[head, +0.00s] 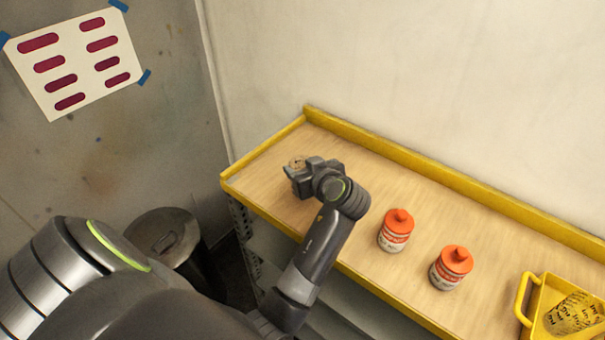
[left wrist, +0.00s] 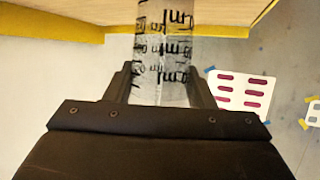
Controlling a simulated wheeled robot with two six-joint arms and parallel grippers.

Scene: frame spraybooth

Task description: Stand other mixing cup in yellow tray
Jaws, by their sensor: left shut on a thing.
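My left gripper (head: 294,174) is over the far left end of the wooden shelf. It is shut on a clear mixing cup (left wrist: 163,45) with black markings, which sits between its fingers in the left wrist view. In the head view only a small part of this cup (head: 297,162) shows past the gripper. I cannot tell whether the cup touches the shelf. The yellow tray (head: 525,297) is at the lower right of the head view, cut off by the frame edge. Another clear cup with black markings (head: 573,313) is in it. My right gripper is not in view.
Two bottles with orange caps, a left one (head: 396,231) and a right one (head: 451,268), stand on the shelf between my left gripper and the tray. A raised yellow edge (head: 400,156) runs along the back. A grey bin (head: 165,238) stands below left.

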